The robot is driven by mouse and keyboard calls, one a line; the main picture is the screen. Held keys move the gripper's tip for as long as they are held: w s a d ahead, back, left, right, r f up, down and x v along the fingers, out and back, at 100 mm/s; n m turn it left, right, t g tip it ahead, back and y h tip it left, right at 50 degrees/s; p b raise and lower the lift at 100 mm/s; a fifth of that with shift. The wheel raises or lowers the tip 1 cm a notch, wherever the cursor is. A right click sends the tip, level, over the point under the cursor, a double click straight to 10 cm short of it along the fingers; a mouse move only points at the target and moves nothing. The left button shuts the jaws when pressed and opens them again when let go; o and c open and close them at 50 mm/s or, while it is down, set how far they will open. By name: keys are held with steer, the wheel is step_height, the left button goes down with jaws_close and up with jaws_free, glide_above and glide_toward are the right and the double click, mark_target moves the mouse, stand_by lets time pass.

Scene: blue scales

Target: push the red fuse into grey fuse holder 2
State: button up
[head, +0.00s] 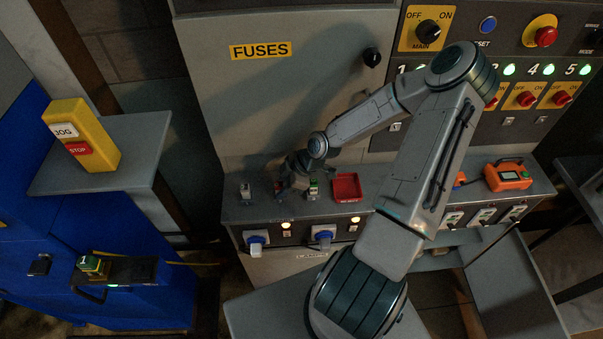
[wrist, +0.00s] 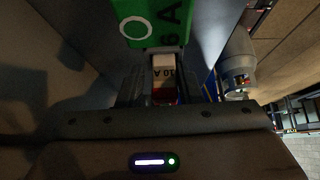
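The red fuse (wrist: 163,72), with a white "10 A" label and a red part below it, is between the fingers of my gripper (wrist: 163,88) in the wrist view. The fingers appear closed on its sides. In the head view my gripper (head: 288,182) is low over the ledge, around the middle holder position, where a little red shows. My gripper and wrist hide most of this holder. I cannot read the holder numbers or tell how deep the fuse sits.
A green "6 A" fuse (wrist: 155,22) is close beside my gripper; its holder (head: 313,190) stands right of it. Another holder (head: 245,191) is to the left. A red tray (head: 347,187) lies further right. The cabinet wall (head: 290,110) rises behind the ledge (head: 237,211).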

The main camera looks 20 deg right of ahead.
steer(key=shift+d+r, duration=0.4)
steer(key=shift+d, duration=0.2)
steer(key=shift+d+r, duration=0.35)
steer(key=shift+d, duration=0.2)
steer(key=a+p+v, duration=0.1)
steer(key=v, duration=1)
steer(key=shift+s+r, duration=0.45)
